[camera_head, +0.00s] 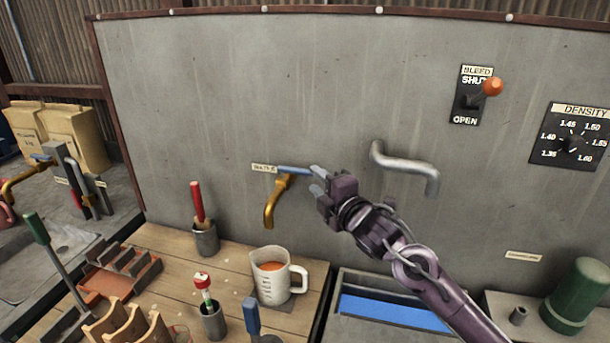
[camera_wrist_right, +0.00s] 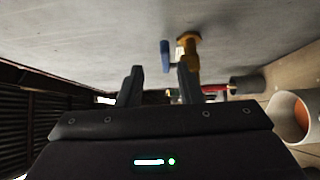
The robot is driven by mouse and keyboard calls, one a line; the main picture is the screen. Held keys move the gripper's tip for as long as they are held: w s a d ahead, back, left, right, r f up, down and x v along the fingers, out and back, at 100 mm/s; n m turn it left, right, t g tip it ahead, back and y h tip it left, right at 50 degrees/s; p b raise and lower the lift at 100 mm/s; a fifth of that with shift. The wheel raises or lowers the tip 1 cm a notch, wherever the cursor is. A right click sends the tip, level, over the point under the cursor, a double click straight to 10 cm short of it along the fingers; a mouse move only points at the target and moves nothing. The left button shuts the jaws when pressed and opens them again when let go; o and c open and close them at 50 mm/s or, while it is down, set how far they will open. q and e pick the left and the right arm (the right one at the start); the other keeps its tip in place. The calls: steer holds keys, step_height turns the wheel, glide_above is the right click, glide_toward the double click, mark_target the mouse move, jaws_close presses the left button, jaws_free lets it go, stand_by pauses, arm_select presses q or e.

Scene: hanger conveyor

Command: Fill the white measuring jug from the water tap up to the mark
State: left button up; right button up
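The white measuring jug (camera_head: 270,287) stands upright on the wooden bench, its handle to the right, with orange-brown liquid inside; it also shows at the right of the right wrist view (camera_wrist_right: 288,118). A brass tap (camera_head: 270,206) with a blue lever (camera_head: 293,170) comes out of the grey wall, its spout above the jug in the picture. I see no water running. My right gripper (camera_head: 318,180) is open and empty, just right of the lever's end. In the right wrist view the lever (camera_wrist_right: 165,56) lies ahead, between the lines of the fingers. My left gripper is out of view.
A bent grey pipe (camera_head: 408,168) sticks out right of my gripper. A red-handled tool stands in a cup (camera_head: 206,240) left of the tap. A basin (camera_head: 400,284) with a blue inside lies below my right arm. Bleed lever (camera_head: 480,95) and density dial (camera_head: 572,143) are higher right.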

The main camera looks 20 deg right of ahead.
mark_target(303, 170)
steer(key=shift+w+d+f, duration=0.1)
steer(key=shift+w+f, duration=0.15)
steer(key=shift+f, duration=0.1)
steer(key=w+p, duration=0.1)
steer(key=w, duration=0.2)
steer(key=w+a+p, duration=0.1)
steer(key=w, duration=0.2)
steer(key=shift+w+a+r+p, duration=0.1)
steer(key=shift+w+a+p, duration=0.05)
steer(key=shift+w+p, duration=0.2)
steer(key=shift+w, duration=0.5)
jaws_close()
